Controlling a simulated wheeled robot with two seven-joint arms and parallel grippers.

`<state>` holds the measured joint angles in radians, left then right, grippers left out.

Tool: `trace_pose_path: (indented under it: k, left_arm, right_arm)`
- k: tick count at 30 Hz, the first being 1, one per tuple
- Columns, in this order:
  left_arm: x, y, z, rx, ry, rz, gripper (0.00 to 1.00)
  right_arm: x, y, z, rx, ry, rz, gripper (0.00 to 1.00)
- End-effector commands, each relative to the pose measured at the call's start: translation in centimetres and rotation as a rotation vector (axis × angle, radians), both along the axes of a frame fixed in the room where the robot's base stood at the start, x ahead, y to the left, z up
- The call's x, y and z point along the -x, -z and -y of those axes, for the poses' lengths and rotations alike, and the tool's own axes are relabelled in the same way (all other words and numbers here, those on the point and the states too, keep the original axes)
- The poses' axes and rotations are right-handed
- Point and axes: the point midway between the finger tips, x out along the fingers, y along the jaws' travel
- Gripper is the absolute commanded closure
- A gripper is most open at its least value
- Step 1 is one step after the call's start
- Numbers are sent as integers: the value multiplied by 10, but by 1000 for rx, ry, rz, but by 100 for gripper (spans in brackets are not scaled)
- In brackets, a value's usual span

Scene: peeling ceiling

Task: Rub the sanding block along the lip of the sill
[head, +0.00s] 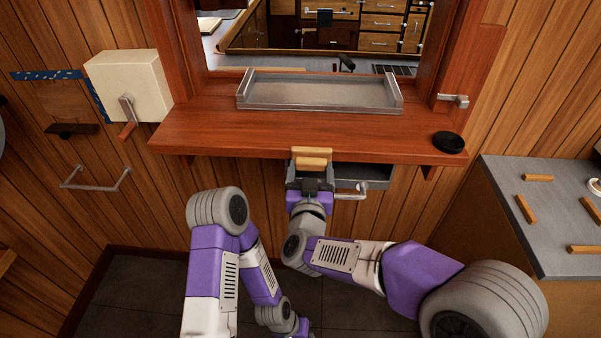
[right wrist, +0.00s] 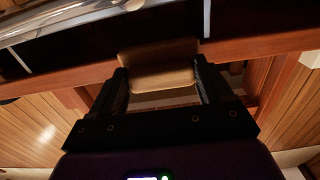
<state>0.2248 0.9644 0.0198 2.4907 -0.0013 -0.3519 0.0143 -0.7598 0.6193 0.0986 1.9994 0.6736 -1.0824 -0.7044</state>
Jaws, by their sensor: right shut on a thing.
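The sill (head: 215,130) is a red-brown wooden ledge under the window opening, and its front lip runs across the middle of the head view. The sanding block (head: 312,155) is a tan block at that lip, left of its middle. My right gripper (head: 311,170) is shut on it from below and in front. In the right wrist view, the block (right wrist: 158,66) sits between the two dark fingers (right wrist: 160,82), against the lip (right wrist: 260,48); exact contact is hard to tell. My left arm is folded low, with its gripper outside the view.
A grey metal tray (head: 320,93) lies on the sill, with a black round dish (head: 448,142) at its right end. A grey drawer or bin (head: 375,176) is beneath the sill. A cream box (head: 127,85) is on the left wall. A grey-topped counter (head: 560,235) stands right.

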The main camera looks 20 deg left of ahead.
Motion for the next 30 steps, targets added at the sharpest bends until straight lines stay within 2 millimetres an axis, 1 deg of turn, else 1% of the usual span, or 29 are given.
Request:
trace_pose_path:
  k: [9,11,19,30]
  left_arm:
    - [0,1,0,0,0,0,57]
    - [0,2,0,0,0,0,57]
    - [0,10,0,0,0,0,57]
    - [0,10,0,0,0,0,57]
  right_arm:
    - [-2,-1,4,-2,5,3,88]
    - [-4,-1,8,-2,6,4,88]
    - [-11,-1,36,-3,8,2,88]
    - [-12,-1,39,-2,5,2,88]
